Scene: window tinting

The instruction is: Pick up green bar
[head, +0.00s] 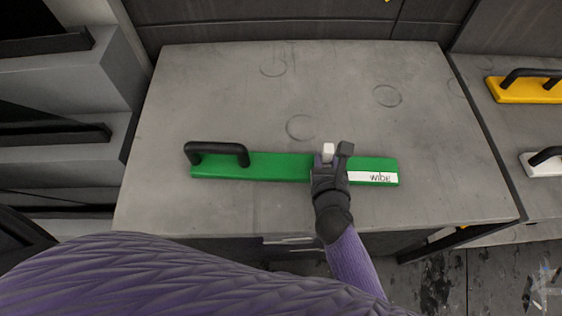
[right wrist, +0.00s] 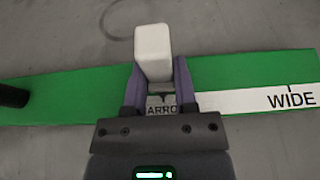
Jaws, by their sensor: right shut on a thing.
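The long green bar (head: 278,166) lies across the grey tabletop, with a black handle (head: 216,153) at its left end. A white label (head: 374,177) is on its right part. My right gripper (head: 332,155) is over the bar, right of its middle. In the right wrist view its two purple fingers are shut on a white block (right wrist: 153,52). Part of the label's word shows below the block. The fingers hide part of the bar (right wrist: 62,96); I cannot tell whether the block is joined to it. My left gripper is not in view.
The grey table (head: 210,90) is clear around the bar, with faint ring marks. A yellow bar (head: 520,92) with a black handle and a white piece (head: 543,168) with a black handle lie on the right surface. Grey shelving (head: 70,75) stands at the left.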

